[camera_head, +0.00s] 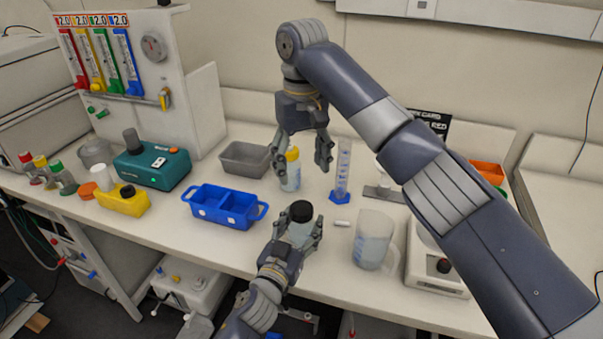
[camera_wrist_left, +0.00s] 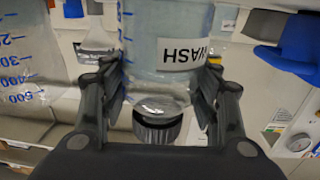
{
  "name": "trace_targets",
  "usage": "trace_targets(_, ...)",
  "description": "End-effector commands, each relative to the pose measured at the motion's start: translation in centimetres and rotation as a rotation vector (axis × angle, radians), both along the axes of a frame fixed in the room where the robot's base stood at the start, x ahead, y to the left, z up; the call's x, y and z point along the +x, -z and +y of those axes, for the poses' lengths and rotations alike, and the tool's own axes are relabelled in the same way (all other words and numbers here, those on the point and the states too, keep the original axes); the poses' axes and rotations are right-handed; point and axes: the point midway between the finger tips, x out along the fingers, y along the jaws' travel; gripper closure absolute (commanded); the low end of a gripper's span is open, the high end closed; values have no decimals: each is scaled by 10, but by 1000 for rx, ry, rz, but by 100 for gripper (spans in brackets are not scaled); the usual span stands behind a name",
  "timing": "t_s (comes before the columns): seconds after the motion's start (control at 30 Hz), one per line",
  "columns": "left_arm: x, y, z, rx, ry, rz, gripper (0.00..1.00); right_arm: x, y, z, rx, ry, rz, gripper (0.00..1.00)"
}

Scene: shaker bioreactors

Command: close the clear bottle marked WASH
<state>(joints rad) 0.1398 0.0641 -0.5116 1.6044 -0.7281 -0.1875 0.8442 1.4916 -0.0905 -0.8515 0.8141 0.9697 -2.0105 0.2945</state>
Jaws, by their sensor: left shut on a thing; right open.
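The clear bottle marked WASH (camera_wrist_left: 165,25) is between the fingers of my left gripper (camera_head: 297,229), which is shut on it. The bottle (camera_head: 300,233) stands upright near the front edge of the bench. Its label reads upside down in the left wrist view. A black ribbed cap (camera_head: 301,210) sits at the bottle's mouth; it also shows in the left wrist view (camera_wrist_left: 157,126). I cannot tell how tightly it is seated. My right gripper (camera_head: 304,152) is open, pointing down, above and behind the WASH bottle, with no cap in its fingers.
A yellow-capped bottle (camera_head: 290,173) stands close below my right gripper. A graduated cylinder (camera_head: 341,172) and a beaker (camera_head: 372,240) are to the right. A blue two-part tray (camera_head: 226,206) is left, with a grey bin (camera_head: 245,158) behind. A white stir bar (camera_head: 342,223) lies nearby.

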Motion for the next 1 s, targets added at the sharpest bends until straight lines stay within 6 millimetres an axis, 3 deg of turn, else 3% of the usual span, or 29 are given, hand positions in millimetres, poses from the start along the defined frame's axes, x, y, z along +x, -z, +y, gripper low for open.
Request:
trace_targets(0.23,0,2,0,1,0,3,100,0,0,0,0,0,0,34)
trace_targets(0.27,0,2,0,1,0,3,41,0,0,0,0,0,0,34)
trace_targets(0.37,0,1,0,1,0,2,20,0,0,0,0,0,0,34)
trace_targets(0.77,-2,0,1,0,0,1,20,0,0,0,0,0,0,34)
trace_targets(1.0,-27,1,11,0,0,2,20,0,0,0,0,0,0,34)
